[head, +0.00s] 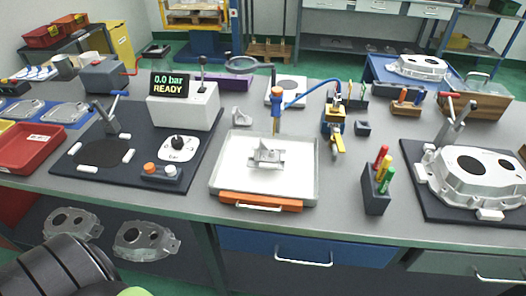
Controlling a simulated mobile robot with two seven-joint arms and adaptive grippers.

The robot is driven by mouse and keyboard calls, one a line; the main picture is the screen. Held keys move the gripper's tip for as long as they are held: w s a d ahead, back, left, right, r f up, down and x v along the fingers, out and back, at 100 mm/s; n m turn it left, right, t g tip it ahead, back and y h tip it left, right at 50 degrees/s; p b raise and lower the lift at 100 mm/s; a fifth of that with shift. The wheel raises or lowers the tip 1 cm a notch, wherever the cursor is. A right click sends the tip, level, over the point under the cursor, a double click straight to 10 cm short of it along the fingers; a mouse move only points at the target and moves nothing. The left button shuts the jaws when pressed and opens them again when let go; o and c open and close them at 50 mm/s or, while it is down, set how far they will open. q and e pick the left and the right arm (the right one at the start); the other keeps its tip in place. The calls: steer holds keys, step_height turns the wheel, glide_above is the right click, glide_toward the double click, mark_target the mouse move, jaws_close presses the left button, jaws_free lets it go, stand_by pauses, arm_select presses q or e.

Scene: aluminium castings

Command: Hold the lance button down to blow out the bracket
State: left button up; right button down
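A grey metal bracket (266,155) sits in a white shallow tray (228,188) in the middle of the bench. I cannot tell whether the lance tip touches the bracket. Neither of my grippers shows. Only a dark ribbed part of my own arm is at the lower left.
A display (169,84) reads "0.0 bar READY". A pen holder (376,190) and a large casting (470,178) are to the right. Bare bench lies between tray and pen holder.

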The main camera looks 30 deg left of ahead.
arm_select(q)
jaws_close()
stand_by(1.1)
